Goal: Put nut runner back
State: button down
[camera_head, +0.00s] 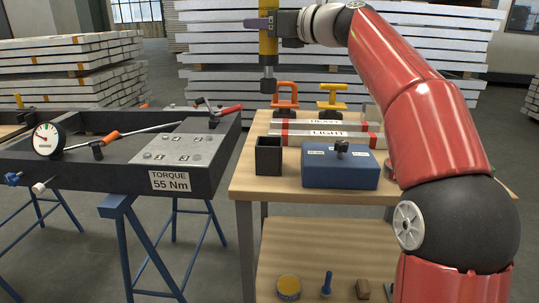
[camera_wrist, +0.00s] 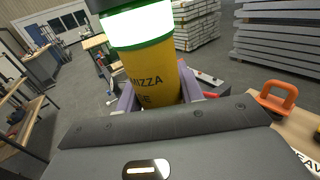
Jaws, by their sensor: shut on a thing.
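The nut runner (camera_head: 268,45) is a yellow upright tool with a grey socket end pointing down. My gripper (camera_head: 262,24) is shut around its yellow body and holds it high above the back of the wooden table; its top is cut off by the picture edge. In the wrist view the nut runner (camera_wrist: 148,75) shows yellow with dark lettering and a green and white band, between purple fingers. A black open-topped square holder (camera_head: 268,157) stands on the table's front left, below the tool and apart from it. I see nothing in its opening.
A blue box (camera_head: 340,170) with a black knob stands right of the holder. Behind are bars marked HEAVY and LIGHT (camera_head: 325,138), an orange clamp (camera_head: 285,95) and a yellow one (camera_head: 332,97). A dark bench with a torque plate (camera_head: 180,149) stands left. The lower shelf holds small items.

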notch_tip(320, 180, down, 19)
jog(key=b, duration=0.8)
jog(key=shift+f, duration=0.25)
jog(key=c, duration=0.9)
grip_release()
jog(key=shift+f, duration=0.15)
jog(key=b+v, duration=0.1)
jog(key=v, duration=1.1)
